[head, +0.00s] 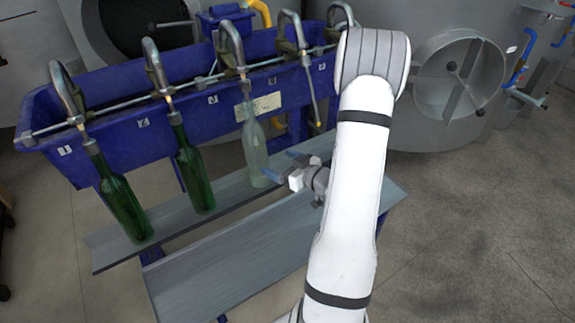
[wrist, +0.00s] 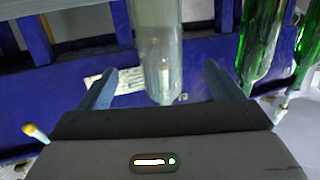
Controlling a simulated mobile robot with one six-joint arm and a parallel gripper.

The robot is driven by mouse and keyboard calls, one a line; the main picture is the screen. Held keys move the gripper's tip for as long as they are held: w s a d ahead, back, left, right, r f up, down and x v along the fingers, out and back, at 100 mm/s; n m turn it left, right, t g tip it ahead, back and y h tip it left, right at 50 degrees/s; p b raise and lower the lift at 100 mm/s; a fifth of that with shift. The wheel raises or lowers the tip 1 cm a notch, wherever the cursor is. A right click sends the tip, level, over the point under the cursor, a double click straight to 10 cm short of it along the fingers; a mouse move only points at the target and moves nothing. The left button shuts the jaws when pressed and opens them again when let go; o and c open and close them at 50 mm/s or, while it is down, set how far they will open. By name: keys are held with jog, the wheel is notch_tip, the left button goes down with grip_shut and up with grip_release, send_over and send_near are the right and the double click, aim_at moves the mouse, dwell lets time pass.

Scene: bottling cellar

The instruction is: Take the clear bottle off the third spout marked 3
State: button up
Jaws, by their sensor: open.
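The clear bottle (head: 254,152) hangs upright under the third spout (head: 232,48), its neck around the spout's tube and its base at the grey shelf. The plate marked 3 (head: 213,99) is on the blue trough beside it. My gripper (head: 284,165) is open, just right of the bottle's lower part, its fingers pointing at it. In the wrist view the clear bottle (wrist: 158,50) appears between the two spread fingers (wrist: 160,72); I cannot tell how far in it is. Part of my gripper is hidden behind my arm in the head view.
Green bottles hang on the first (head: 122,205) and second (head: 194,175) spouts, left of the clear one. The fourth spout (head: 295,35) has no bottle. The blue trough (head: 110,140) is behind. Grey shelf boards (head: 235,250) lie below and in front. A steel tank (head: 425,125) stands right.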

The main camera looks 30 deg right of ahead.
aim_at(264, 156)
jog(key=shift+x, duration=3.75)
jog(key=shift+w, duration=0.1)
jog(key=shift+b+x, duration=0.75)
jog(key=shift+x, duration=0.75)
jog(key=shift+a, duration=0.1)
grip_shut()
